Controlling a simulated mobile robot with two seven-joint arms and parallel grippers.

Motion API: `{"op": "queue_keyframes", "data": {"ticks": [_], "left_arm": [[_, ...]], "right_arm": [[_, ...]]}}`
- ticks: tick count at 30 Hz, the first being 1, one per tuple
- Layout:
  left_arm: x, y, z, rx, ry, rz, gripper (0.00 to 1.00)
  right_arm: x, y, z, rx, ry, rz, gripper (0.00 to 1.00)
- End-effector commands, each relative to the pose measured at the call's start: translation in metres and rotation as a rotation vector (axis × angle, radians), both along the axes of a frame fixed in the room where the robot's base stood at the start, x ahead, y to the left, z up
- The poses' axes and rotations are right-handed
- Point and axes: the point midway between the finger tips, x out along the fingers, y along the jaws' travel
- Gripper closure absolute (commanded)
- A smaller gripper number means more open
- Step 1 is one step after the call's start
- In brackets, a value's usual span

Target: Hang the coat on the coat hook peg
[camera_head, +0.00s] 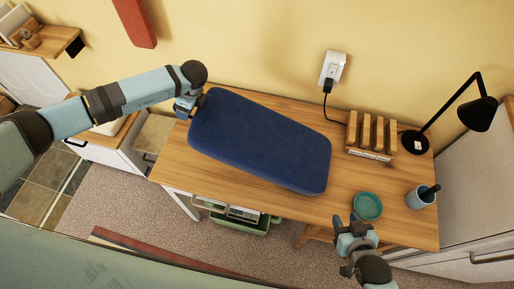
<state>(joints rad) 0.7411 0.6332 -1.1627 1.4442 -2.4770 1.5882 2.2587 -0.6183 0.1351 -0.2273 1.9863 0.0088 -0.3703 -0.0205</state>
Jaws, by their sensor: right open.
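No thing is clearly a coat, and no coat hook peg can be made out. A dark blue, padded slab with rounded corners (260,140) lies over the left and middle of the wooden desk; it looks like a cushion. My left gripper (184,110) is at the slab's upper left corner, very close to it. Whether its fingers are open or hold the edge cannot be told. My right gripper (355,224) is open and empty at the desk's front edge, just below a teal dish. A reddish, flat-ended thing (135,22) shows against the wall, cut off by the top edge.
The wooden desk (400,225) carries the teal dish (368,206), a slotted wooden rack (371,138), a black lamp (414,143) and a pale blue cup (421,197). A plugged-in charger (333,68) is on the wall. A green bin (240,223) sits underneath.

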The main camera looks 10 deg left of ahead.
Motion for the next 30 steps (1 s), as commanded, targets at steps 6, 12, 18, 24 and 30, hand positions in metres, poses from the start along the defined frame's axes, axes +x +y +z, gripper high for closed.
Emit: {"op": "queue_keyframes", "data": {"ticks": [6,12,18,24,30], "left_arm": [[0.001,-0.008,0.020,0.029,-0.006,-0.001,0.70],[0.001,-0.013,0.035,0.060,-0.008,-0.001,0.70],[0.000,-0.016,0.043,0.078,-0.009,0.000,0.70],[0.000,-0.016,0.044,0.079,-0.010,0.001,0.70],[0.000,-0.018,0.047,0.083,-0.010,0.000,0.70]], "right_arm": [[0.000,0.000,0.006,0.000,0.000,0.000,0.57],[0.000,0.000,0.006,0.001,-0.002,0.000,0.57],[0.001,0.000,0.007,0.001,-0.004,-0.001,0.57],[0.001,0.000,0.007,0.001,-0.005,-0.001,0.57],[0.001,0.000,0.007,0.001,-0.005,-0.001,0.57]]}}
